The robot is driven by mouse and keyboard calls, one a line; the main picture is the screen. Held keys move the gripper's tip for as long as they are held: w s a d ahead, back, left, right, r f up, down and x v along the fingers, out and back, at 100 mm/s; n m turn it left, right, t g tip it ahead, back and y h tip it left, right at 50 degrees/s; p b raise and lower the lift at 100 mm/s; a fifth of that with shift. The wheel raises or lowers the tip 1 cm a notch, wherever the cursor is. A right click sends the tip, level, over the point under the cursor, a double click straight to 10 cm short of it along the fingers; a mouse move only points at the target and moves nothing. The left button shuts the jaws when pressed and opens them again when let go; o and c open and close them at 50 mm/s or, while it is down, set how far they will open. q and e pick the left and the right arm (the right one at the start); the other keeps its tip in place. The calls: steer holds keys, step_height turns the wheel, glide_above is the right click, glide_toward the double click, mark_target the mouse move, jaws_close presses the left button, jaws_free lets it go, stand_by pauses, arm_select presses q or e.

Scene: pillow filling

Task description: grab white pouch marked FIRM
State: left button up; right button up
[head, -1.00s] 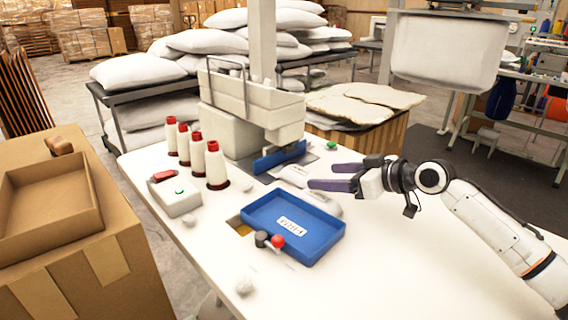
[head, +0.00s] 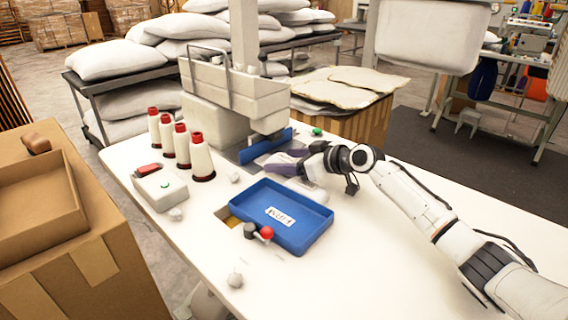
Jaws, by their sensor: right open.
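A blue tray (head: 319,238) lies on the white table with a small white piece (head: 279,216) in it, whose dark lettering seems to read FIRM. I cannot tell whether that piece is a label or a pouch. A plain whitish pouch-like shape (head: 318,195) lies along the tray's far edge, with no lettering visible. My right gripper (head: 283,162) is open, its purple fingers pointing left, low beyond the tray. It partly covers another pale shape (head: 262,160) by the sewing machine; contact cannot be told. My left gripper is out of view.
A beige machine (head: 222,110) with a blue guard stands beyond the gripper. Several red-topped thread cones (head: 202,160) and a switch box (head: 160,189) are left of the tray. A red-knobbed control (head: 266,233) sits at its near corner.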

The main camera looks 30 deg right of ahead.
steer(key=shift+w+f, duration=0.1)
steer(key=c, duration=1.1)
steer(key=shift+c, duration=0.7)
